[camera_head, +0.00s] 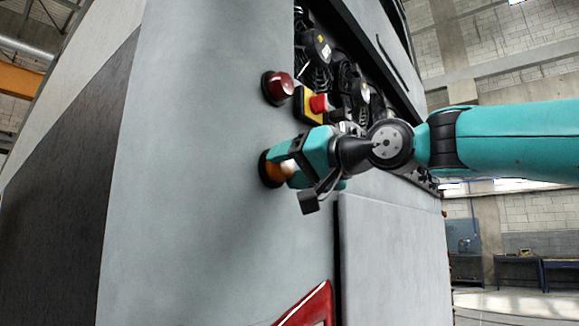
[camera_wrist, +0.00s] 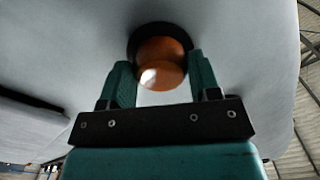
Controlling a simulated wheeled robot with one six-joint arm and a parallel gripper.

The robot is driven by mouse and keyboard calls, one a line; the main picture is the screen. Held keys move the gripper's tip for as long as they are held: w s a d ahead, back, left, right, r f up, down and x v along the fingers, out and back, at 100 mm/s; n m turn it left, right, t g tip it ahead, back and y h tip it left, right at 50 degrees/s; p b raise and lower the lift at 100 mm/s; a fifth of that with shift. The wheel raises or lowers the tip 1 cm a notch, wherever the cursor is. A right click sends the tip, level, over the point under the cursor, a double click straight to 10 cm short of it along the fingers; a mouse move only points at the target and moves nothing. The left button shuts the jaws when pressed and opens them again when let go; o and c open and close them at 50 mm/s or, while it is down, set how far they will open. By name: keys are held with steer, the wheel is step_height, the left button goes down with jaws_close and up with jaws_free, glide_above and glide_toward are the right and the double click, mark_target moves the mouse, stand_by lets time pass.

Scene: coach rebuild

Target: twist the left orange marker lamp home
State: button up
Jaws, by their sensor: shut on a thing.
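The orange marker lamp (camera_head: 276,170) sits in a dark round base on the grey coach panel, below a red lamp. My gripper (camera_head: 290,170) reaches it from the right, its fingers at the lamp and partly hiding it. In the wrist view, the orange lamp (camera_wrist: 161,62) lies between the two teal fingers of my gripper (camera_wrist: 161,80), which are shut on its sides. Its black base ring (camera_wrist: 135,42) is against the panel. Whether the lamp is fully seated cannot be told.
A red lamp (camera_head: 278,87) and a red stop button on a yellow plate (camera_head: 309,105) are just above my gripper. An open bay with black fans (camera_head: 317,47) lies beyond them. A red trim piece (camera_head: 308,308) is low on the panel. The panel left of the lamp is clear.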

steer(key=o, duration=0.9)
steer(key=shift+d, duration=0.1)
steer(key=shift+b+v, duration=3.4)
steer(key=shift+v, duration=5.3)
